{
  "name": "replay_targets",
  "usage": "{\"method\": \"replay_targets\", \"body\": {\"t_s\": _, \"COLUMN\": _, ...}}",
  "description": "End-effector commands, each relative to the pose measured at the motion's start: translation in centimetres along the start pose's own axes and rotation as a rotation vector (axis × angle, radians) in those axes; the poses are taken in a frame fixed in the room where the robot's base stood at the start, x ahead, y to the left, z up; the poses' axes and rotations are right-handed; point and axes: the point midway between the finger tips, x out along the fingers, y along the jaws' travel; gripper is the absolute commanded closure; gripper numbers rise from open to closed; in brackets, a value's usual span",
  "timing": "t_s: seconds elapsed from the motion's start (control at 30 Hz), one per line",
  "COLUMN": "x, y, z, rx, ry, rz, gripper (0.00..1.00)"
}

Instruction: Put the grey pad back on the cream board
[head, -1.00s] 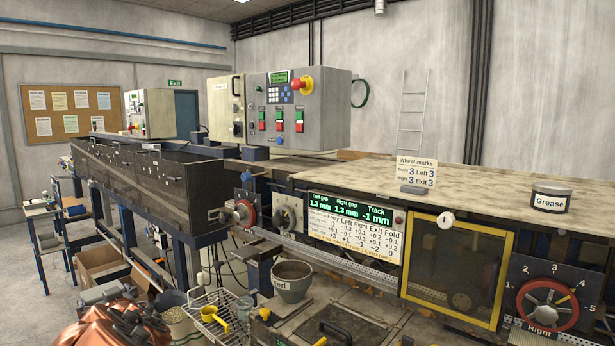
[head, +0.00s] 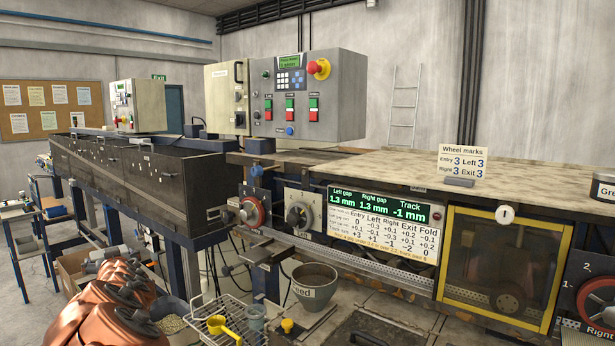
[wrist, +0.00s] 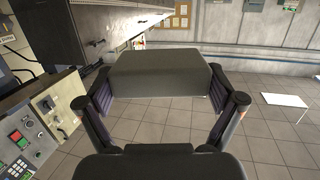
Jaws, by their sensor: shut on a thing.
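The grey pad (wrist: 160,75) is a dark grey block in the wrist view, held up between the two fingers of my gripper (wrist: 165,98). The fingers press on its left and right sides, and the jaws are shut on it. Tiled floor shows beyond and below the pad, so it hangs clear of any surface there. In the head view the gripper and pad are not visible; only my orange arm shows at lower left. I cannot pick out the cream board for certain in either view.
In the wrist view, a control box (wrist: 22,140) and a cream panel with knobs (wrist: 52,108) stand close on the left. The head view shows the long dark trough (head: 130,175), a grey bucket (head: 315,290) and a wire basket (head: 215,312). Open floor lies right in the wrist view.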

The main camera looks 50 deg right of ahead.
Motion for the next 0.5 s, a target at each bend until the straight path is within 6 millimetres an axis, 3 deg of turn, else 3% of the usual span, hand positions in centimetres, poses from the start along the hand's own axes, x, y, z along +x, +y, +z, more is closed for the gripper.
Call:
{"method": "replay_targets", "body": {"t_s": 0.27, "x": 1.0, "y": 7.6, "z": -4.8, "rx": 0.029, "ry": 0.009, "rz": 0.195, "gripper": 0.38}}
{"method": "replay_targets", "body": {"t_s": 0.5, "x": -1.1, "y": 15.9, "z": -10.2, "rx": 0.067, "ry": 0.009, "rz": 0.42, "gripper": 0.38}}
